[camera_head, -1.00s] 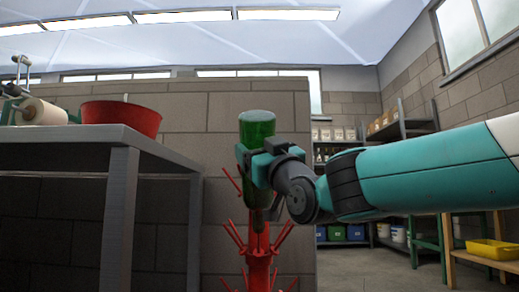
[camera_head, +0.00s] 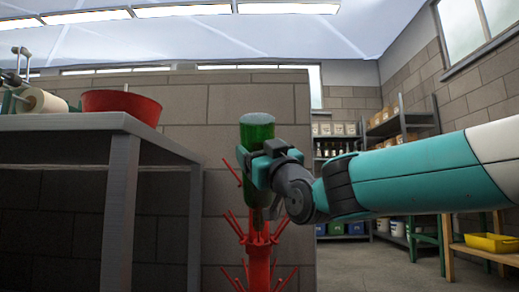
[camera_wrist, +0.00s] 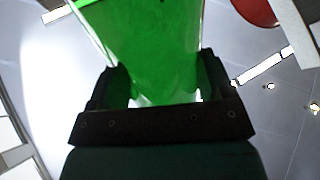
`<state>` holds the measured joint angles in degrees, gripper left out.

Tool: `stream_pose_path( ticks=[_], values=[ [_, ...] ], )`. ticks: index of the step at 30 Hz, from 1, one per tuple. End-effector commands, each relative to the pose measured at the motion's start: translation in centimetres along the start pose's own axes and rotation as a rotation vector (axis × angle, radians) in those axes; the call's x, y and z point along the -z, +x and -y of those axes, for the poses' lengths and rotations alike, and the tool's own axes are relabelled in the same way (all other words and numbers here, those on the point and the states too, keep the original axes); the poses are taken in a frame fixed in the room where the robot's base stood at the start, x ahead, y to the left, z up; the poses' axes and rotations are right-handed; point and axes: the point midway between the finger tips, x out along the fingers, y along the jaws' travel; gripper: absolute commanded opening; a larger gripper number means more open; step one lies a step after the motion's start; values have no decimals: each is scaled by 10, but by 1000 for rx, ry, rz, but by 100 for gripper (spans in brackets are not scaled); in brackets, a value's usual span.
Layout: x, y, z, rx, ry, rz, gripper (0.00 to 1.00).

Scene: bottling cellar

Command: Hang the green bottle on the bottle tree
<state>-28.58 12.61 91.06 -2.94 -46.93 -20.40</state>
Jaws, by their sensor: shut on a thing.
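The green bottle (camera_head: 257,131) is upside down, its broad base up and its neck pointing down. My gripper (camera_head: 262,166) is shut around its body from the right. In the wrist view the green glass (camera_wrist: 145,40) fills the space between the two fingers (camera_wrist: 170,88). The red bottle tree (camera_head: 259,262) stands below, with tiers of upward-slanting prongs. The bottle's lower end is just above or among the upper prongs. Whether a prong is inside the neck cannot be told, as my gripper and the prongs partly cover it.
A grey table (camera_head: 123,122) stands at the left, with a red bowl (camera_head: 120,103) and a white roll (camera_head: 42,102) on it. A block wall (camera_head: 180,100) is behind the tree. Shelves and a yellow tray (camera_head: 490,242) are at the right, with open floor in front.

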Motion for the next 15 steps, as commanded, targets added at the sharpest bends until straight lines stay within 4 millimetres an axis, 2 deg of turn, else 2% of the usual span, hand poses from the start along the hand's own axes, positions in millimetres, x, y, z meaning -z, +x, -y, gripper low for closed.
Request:
stream_pose_path(
  ticks=[15],
  values=[
    [-7, 0, 0, -1, 0, -5, 41]
  ],
)
